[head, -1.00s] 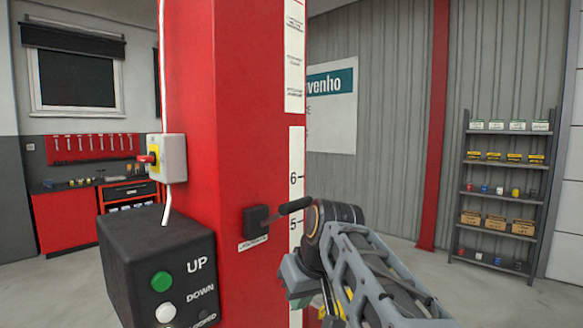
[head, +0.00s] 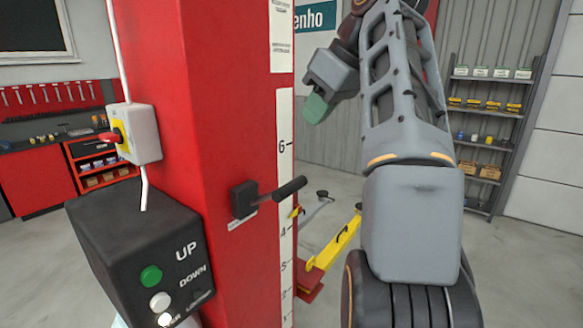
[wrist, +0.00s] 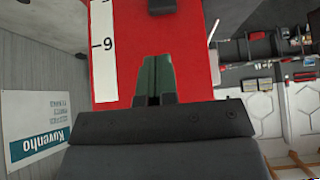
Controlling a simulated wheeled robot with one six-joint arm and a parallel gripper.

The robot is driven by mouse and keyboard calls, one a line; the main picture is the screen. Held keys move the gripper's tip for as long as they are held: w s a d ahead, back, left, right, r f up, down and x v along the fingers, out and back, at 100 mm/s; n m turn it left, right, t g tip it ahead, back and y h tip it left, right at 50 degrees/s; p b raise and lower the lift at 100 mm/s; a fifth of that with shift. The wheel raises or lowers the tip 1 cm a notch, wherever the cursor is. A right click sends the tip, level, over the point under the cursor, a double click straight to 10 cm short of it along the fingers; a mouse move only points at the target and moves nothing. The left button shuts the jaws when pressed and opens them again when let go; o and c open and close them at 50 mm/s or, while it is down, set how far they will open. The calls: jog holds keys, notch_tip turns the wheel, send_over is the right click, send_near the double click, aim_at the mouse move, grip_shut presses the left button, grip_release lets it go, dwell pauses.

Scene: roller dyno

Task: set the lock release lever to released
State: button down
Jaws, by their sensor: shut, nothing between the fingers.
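The lock release lever is a black block with a dark handle (head: 290,188) on the red column (head: 215,120). Its handle sticks out to the right and tilts slightly up, across the white height scale (head: 284,240). My gripper (head: 314,108) has green fingertips and is shut and empty. It is above the lever and apart from it, near the scale's 6 mark. In the wrist view the shut fingers (wrist: 156,78) point at the column face. A dark block at that view's top edge (wrist: 162,5) is probably the lever's mount, cut off by the frame.
A black control box (head: 140,262) with UP and DOWN buttons is at lower left. A yellow and red switch (head: 125,135) sits on the column's left side. A yellow lift arm (head: 335,243) extends behind the column. Shelves (head: 490,120) stand far right.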

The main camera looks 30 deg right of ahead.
jog(key=b, duration=0.3)
send_over(293, 185)
notch_tip(293, 185, down, 8)
jog(key=shift+w+a+r, duration=0.1)
jog(key=shift+w, duration=0.05)
notch_tip(293, 185, down, 3)
jog(key=shift+r+b, duration=0.1)
jog(key=shift+b, duration=0.4)
jog(key=shift+s+f, duration=0.2)
jog(key=shift+f, duration=0.55)
jog(key=shift+f, duration=0.1)
